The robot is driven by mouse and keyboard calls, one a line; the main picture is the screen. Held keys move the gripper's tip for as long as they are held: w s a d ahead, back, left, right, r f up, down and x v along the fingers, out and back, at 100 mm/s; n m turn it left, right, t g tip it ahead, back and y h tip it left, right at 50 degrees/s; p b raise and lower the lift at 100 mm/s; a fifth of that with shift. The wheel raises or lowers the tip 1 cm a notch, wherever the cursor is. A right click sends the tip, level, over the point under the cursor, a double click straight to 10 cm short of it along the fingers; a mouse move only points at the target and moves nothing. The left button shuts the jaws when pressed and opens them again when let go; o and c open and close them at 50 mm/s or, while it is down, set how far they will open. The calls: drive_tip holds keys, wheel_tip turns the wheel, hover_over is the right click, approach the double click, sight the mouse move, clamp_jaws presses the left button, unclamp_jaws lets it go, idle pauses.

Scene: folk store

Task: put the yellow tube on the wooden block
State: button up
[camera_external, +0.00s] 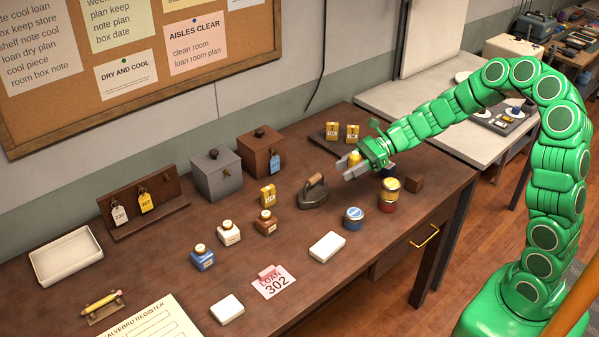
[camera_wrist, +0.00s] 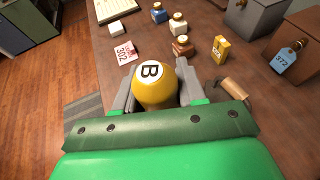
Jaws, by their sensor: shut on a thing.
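The yellow tube (camera_wrist: 155,92), with a white top marked B, sits between the two fingers of my gripper in the wrist view. In the external view my gripper (camera_external: 352,166) is shut on this yellow tube (camera_external: 355,158), held above the back right part of the dark table. Its lower end is hidden. I cannot make out the block in the wrist view.
A flat iron (camera_external: 313,192) stands left of my gripper, and a blue tin (camera_external: 352,218) is in front. Yellow boxes (camera_external: 342,131) stand behind.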

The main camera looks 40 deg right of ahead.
drive_tip(key=s+d+r+m+t+h, duration=0.1)
drive_tip(key=s+d+m+t, duration=0.1)
drive_tip(key=s+d, duration=0.85)
drive_tip(key=s+d+r+m+t+h, duration=0.15)
drive_tip(key=s+d, duration=0.55)
drive_tip(key=d, duration=0.7)
hover_over(411, 176)
drive_tip(key=f, duration=1)
drive_tip(key=shift+s+a, duration=0.15)
drive_tip(key=shift+s, duration=0.2)
drive_tip(key=shift+w+f, duration=0.4)
drive_tip(key=shift+f, duration=0.1)
drive_tip(key=shift+f+y, duration=0.25)
drive_tip(key=shift+f, duration=1.2)
drive_tip(key=shift+f, duration=0.1)
drive_tip(key=o, duration=0.8)
